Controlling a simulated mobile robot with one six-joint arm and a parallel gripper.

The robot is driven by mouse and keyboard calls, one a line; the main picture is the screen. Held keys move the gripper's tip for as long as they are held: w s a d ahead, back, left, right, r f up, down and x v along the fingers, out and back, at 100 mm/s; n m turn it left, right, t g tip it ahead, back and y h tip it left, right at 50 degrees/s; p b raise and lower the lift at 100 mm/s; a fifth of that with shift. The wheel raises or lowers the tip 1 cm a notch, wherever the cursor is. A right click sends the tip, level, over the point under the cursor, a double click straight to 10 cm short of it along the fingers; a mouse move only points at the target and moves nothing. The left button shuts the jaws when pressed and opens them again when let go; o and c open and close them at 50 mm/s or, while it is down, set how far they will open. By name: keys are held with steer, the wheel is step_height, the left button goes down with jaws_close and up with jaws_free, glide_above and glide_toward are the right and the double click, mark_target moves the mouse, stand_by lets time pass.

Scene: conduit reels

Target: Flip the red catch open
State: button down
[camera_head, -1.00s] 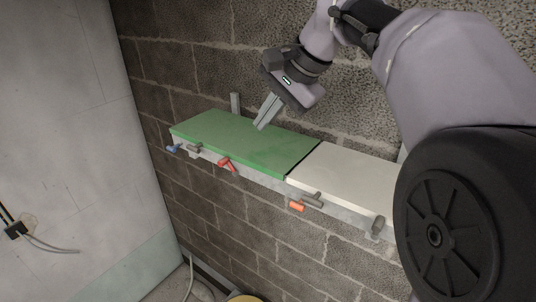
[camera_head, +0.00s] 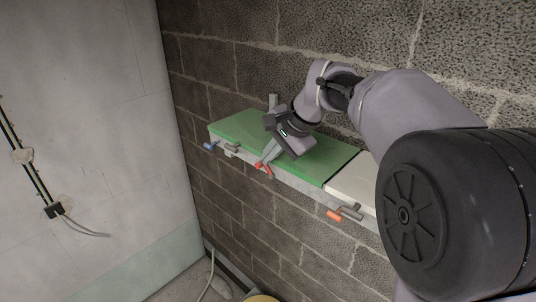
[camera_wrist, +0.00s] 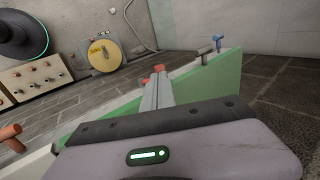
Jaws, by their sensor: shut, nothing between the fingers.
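The red catch (camera_head: 265,170) sits on the front edge of the green lid (camera_head: 243,127), on a box along the block wall. In the head view my gripper (camera_head: 262,163) reaches over the green lid, fingers shut and empty, with its tips right at the red catch. In the wrist view the shut fingers (camera_wrist: 158,78) point at the red catch (camera_wrist: 159,68), which is partly hidden behind the tips. I cannot tell whether they touch it.
An orange catch (camera_head: 335,215) is right, below the white lid (camera_head: 350,184). The wrist view shows a yellow reel (camera_wrist: 104,56) and a panel with several knobs (camera_wrist: 32,78).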

mark_target(260, 155)
steer(key=shift+w+a+f, duration=0.25)
steer(key=shift+f, duration=0.05)
steer(key=shift+s, duration=0.1)
steer(key=shift+w+a+f, duration=0.2)
steer(key=shift+w+a, duration=0.25)
steer(key=shift+w, duration=0.05)
steer(key=shift+w+a+f, duration=0.15)
steer(key=shift+w+a, duration=0.25)
steer(key=shift+w, duration=0.05)
steer(key=shift+s+d, duration=0.1)
steer(key=shift+s, duration=0.05)
steer(key=shift+s+d+r+b, duration=0.1)
steer(key=shift+s+d+b, duration=0.4)
